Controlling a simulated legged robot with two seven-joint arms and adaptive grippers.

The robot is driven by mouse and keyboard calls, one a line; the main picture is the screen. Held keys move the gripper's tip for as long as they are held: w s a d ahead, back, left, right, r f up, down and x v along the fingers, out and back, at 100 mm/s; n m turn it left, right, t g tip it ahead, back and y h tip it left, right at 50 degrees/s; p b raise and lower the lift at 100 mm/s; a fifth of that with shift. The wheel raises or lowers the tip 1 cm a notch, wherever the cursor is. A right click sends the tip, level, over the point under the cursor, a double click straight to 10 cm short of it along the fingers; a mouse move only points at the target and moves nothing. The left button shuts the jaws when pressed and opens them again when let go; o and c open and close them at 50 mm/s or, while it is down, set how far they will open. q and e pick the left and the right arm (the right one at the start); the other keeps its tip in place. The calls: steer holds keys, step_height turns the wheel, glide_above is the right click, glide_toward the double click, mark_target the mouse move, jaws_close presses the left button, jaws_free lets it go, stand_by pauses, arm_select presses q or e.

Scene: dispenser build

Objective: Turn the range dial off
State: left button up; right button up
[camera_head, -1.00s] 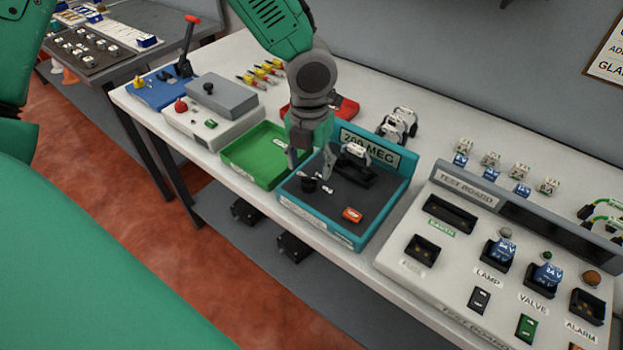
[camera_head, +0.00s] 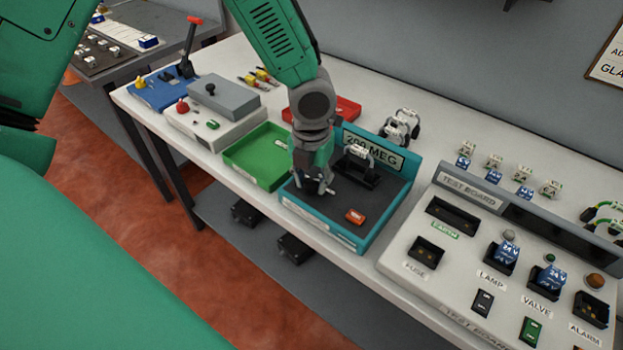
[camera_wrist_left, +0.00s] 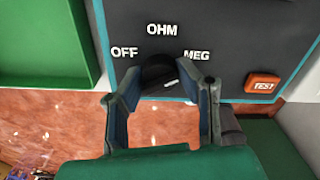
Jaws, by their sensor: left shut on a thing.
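The range dial (camera_wrist_left: 158,72) is a black knob on the dark panel of the teal-framed meter (camera_head: 400,207). In the left wrist view, the labels OFF, OHM and MEG stand around it at left, top and right. A pale mark on the dial shows toward its lower right, partly hidden between the fingers. My left gripper (camera_wrist_left: 161,92) is shut on the dial, with one finger on each side. In the head view my left gripper (camera_head: 318,190) is down at the panel and hides the dial. The meter's display reads 200 MEG (camera_head: 370,150). My right gripper is not in view.
An orange TEST button (camera_head: 355,216) sits on the same panel, right of the dial. A black clip-like part (camera_head: 357,172) stands behind it.

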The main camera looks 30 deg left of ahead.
arm_select(q)
steer(key=shift+a, duration=0.1)
steer(key=shift+r+n+p, duration=0.1)
steer(key=shift+n+p, duration=0.45)
steer(key=shift+n, duration=0.05)
steer(key=n+p, duration=0.2)
steer(key=n, duration=0.1)
steer(key=n+p, duration=0.2)
steer(key=n, duration=0.1)
steer(key=shift+n, duration=0.4)
steer(key=n+p, duration=0.1)
steer(key=n, duration=0.1)
steer(key=shift+n, duration=0.4)
steer(key=n+p, duration=0.1)
steer(key=n, duration=0.5)
steer(key=shift+p, duration=0.3)
steer(key=n, duration=0.3)
steer(key=shift+n, duration=0.4)
steer(key=shift+n+p, duration=0.4)
steer(key=shift+n, duration=1.1)
